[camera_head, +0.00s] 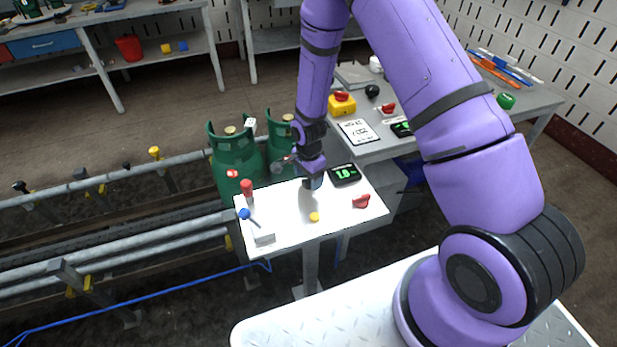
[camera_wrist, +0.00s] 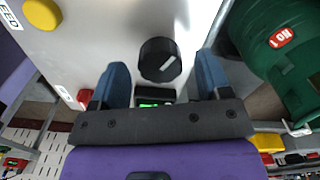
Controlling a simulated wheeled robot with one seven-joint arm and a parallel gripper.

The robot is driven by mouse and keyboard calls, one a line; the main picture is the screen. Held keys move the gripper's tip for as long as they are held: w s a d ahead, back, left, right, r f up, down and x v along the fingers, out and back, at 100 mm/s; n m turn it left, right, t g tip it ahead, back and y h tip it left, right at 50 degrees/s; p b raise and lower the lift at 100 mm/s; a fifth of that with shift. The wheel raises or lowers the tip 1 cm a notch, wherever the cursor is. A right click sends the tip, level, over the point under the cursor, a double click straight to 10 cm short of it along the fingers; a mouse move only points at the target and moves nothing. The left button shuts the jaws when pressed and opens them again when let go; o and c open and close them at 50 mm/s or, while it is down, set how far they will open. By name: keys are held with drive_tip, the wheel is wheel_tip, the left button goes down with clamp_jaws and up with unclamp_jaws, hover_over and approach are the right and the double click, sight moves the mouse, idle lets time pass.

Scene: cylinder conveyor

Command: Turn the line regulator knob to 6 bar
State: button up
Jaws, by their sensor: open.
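The black round knob (camera_wrist: 160,60) with a white pointer line shows in the wrist view, on the pale panel. It lies between the fingertip lines, just ahead of my gripper (camera_wrist: 163,78). The two blue fingers are open on either side, with gaps to the knob. I cannot tell how high the fingers are above it. A black display (camera_head: 345,174) with green digits, apparently 1.0, stands beside my gripper in the head view; it is partly hidden behind the gripper in the wrist view (camera_wrist: 150,102). In the head view, my gripper (camera_head: 312,183) hides the knob.
The panel table (camera_head: 290,236) also carries a red knob (camera_head: 247,187), a blue-tipped lever (camera_head: 245,214), a yellow button (camera_head: 314,217) and a red handle (camera_head: 361,201). Green gas cylinders (camera_head: 235,160) stand behind it. Pipes (camera_head: 120,172) run to the left.

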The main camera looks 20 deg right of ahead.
drive_tip(key=shift+f, duration=0.3)
drive_tip(key=shift+c, duration=0.5)
drive_tip(key=c, duration=0.8)
drive_tip(key=shift+c, duration=0.2)
